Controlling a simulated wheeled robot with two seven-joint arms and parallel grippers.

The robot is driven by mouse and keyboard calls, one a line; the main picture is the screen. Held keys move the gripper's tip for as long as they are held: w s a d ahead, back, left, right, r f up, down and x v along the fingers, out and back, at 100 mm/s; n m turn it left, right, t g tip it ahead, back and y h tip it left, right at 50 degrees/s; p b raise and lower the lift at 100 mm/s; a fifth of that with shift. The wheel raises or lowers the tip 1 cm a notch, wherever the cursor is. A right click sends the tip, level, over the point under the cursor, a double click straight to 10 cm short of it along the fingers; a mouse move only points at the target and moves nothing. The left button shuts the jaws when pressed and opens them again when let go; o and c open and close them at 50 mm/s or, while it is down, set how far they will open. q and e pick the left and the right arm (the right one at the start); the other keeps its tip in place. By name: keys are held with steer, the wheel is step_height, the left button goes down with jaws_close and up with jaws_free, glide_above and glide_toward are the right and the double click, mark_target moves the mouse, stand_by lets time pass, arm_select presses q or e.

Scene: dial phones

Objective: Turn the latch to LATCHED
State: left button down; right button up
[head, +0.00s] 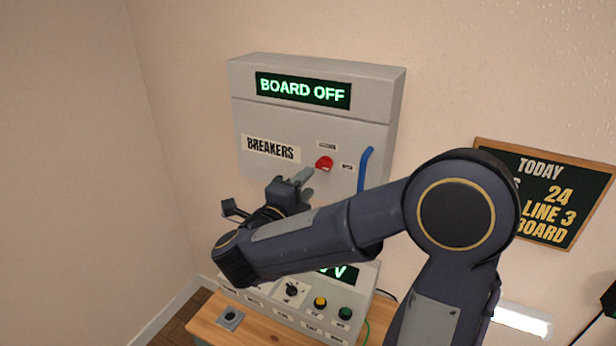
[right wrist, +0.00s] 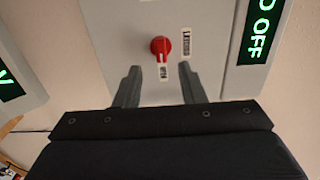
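The latch is a red knob (head: 324,163) on the front of the grey breaker cabinet (head: 300,118). In the right wrist view the red knob (right wrist: 160,45) has its handle pointing down at a small white label (right wrist: 163,72) that seems to read OPEN. Another label (right wrist: 187,44), seemingly LATCHED, stands to its right. My right gripper (head: 294,182) is in front of the cabinet, just below and left of the knob. In the right wrist view its two fingers (right wrist: 160,70) are apart and empty, short of the knob. My left gripper is not in view.
A lit display (head: 303,90) reads BOARD OFF. A blue handle (head: 364,168) stands right of the knob. Below, a sloped panel holds a dark dial (head: 292,290) and yellow (head: 320,302) and green (head: 345,312) buttons, on a wooden table (head: 212,309). A notice board (head: 545,195) hangs right.

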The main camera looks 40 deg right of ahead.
mark_target(322, 168)
steer(key=x, duration=0.7)
steer(key=shift+d, duration=0.15)
steer(key=shift+c, duration=0.3)
steer(key=c, duration=0.6)
steer(key=shift+p, duration=0.35)
